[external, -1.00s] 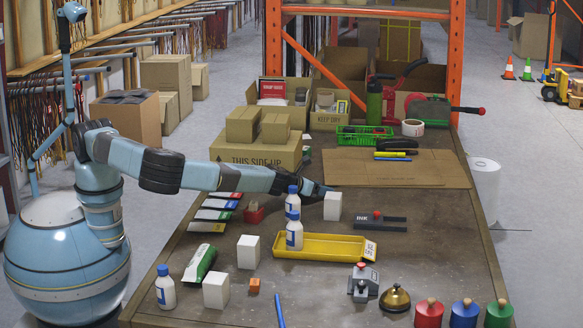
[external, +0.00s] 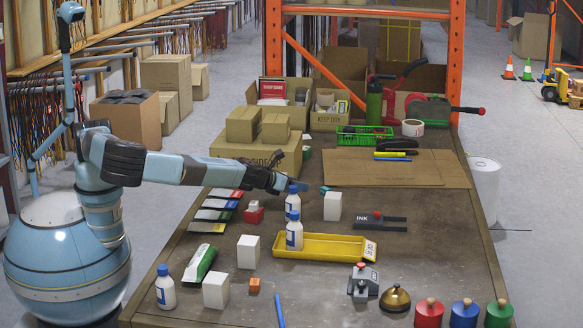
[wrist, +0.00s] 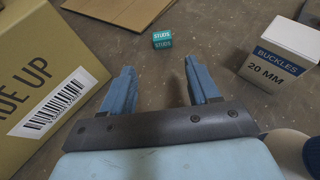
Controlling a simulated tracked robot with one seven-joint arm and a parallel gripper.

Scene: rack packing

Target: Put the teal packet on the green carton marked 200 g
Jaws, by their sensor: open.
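The small teal packet (wrist: 162,40), printed STUDS, lies on the table ahead of my gripper (wrist: 160,72) in the wrist view. In the external view the teal packet (external: 325,189) is a small patch beyond the fingertips, behind a white carton. My gripper (external: 294,185) is open and empty above the table, its blue fingers apart and short of the packet. A green-and-white carton (external: 199,263) lies at the table's left front. Its marking cannot be read, so I cannot tell whether it says 200 g.
A large cardboard box (wrist: 45,70) stands close on the left in the wrist view. A white BUCKLES 20 MM carton (wrist: 281,52) stands on the right. White bottles (external: 293,235) and a yellow tray (external: 325,255) are nearby. Bare table surrounds the packet.

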